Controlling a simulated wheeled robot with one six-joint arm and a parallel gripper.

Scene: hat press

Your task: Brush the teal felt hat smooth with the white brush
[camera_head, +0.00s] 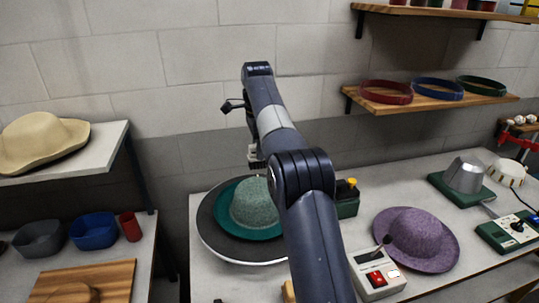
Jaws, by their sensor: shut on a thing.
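The teal felt hat (254,207) sits crown up on a round dark turntable with a pale rim (212,245). Its crown looks speckled and lighter than its smooth brim. My arm crosses the middle of the camera_head view and hides the hat's right side. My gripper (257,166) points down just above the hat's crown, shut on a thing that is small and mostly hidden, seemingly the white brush. I cannot tell whether it touches the felt.
A purple hat (415,238) and a control box with a red switch (378,276) lie right of my arm. A dark green box (346,199) stands behind it. A shelf with hat bands (437,91) hangs at right. A tan hat (42,140) sits on the left shelf.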

